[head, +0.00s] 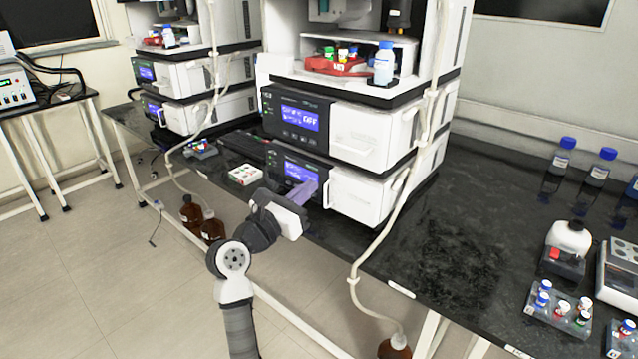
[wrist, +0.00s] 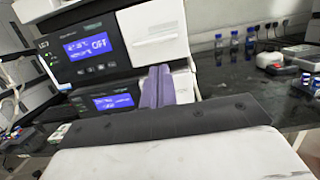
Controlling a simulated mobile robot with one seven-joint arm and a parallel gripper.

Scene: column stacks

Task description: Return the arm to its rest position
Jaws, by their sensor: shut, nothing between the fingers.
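My gripper (head: 302,192) is in front of the lower module of the middle instrument stack (head: 370,135) in the head view. Its purple-grey fingers also show in the wrist view (wrist: 158,86), side by side and shut, with nothing between them. The fingers overlap the lower module's front near its blue display (head: 297,170). I cannot tell whether they touch it. My arm (head: 236,262) is bent and reaches up from the bottom of the head view, in front of the bench edge.
The black bench (head: 450,235) carries another instrument stack (head: 195,80) at left. A white tray (head: 245,175) lies left of my gripper. Blue-capped bottles (head: 562,157) and vial racks (head: 560,306) stand at right. A hose (head: 385,225) hangs over the bench edge. Brown bottles (head: 193,212) stand below.

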